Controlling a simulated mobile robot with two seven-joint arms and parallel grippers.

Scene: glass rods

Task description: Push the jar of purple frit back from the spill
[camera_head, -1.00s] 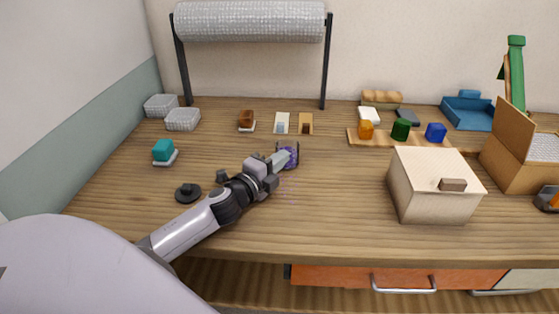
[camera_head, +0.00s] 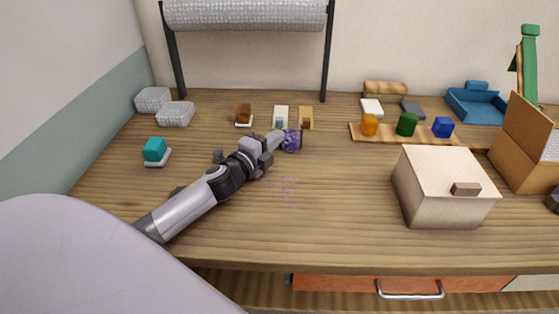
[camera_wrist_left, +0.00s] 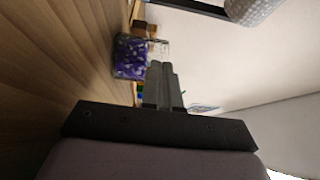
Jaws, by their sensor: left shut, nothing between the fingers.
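The jar of purple frit (camera_head: 291,141) stands upright on the wooden table, behind the spill. It is clear with purple pieces inside, and it also shows in the left wrist view (camera_wrist_left: 133,58). The spill (camera_head: 283,187) is a scatter of small purple specks on the wood in front of the jar. My left gripper (camera_head: 276,138) is shut and empty, with its fingertips right beside the jar's left side; whether they touch it I cannot tell. The closed fingers also show in the left wrist view (camera_wrist_left: 161,82). My right gripper is not in view.
Behind the jar lie two small cards or blocks (camera_head: 306,118) and a brown block (camera_head: 243,114). A pale box (camera_head: 442,188) stands to the right. A wooden strip (camera_head: 386,139) holds orange, green and blue pieces. Table between spill and pale box is clear.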

